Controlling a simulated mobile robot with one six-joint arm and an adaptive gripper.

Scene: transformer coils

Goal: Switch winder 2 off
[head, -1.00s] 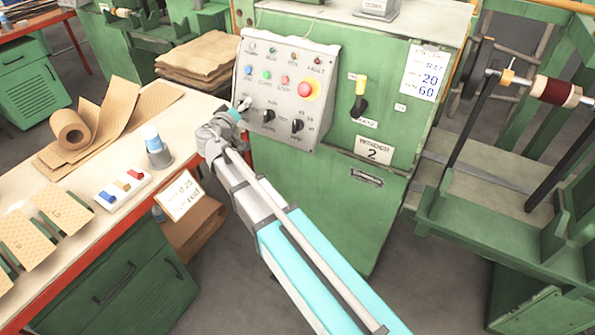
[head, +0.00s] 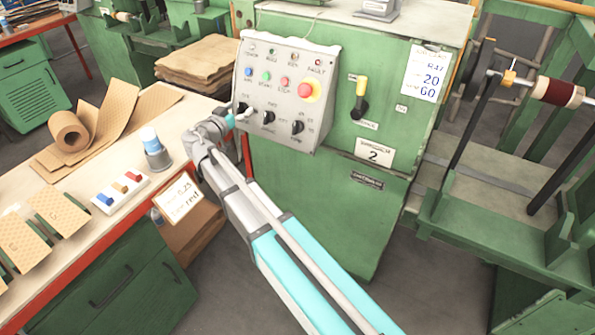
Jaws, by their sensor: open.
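Winder 2 is a green machine (head: 300,200) with a plate (head: 375,155) showing a "2". Its grey control panel (head: 275,120) faces me, with coloured buttons, a large red mushroom button (head: 306,91) and a row of black rotary knobs. The leftmost knob (head: 242,107) is partly hidden by my gripper (head: 242,116). The middle knob (head: 268,117) and the right knob (head: 297,127) are clear.
A workbench (head: 120,200) on the left carries paper rolls, a cup-like container (head: 157,155) and a small block with coloured pieces (head: 120,191). A red spool (head: 559,92) sits on the winder's shaft at right. Grey floor is free in front of the machine.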

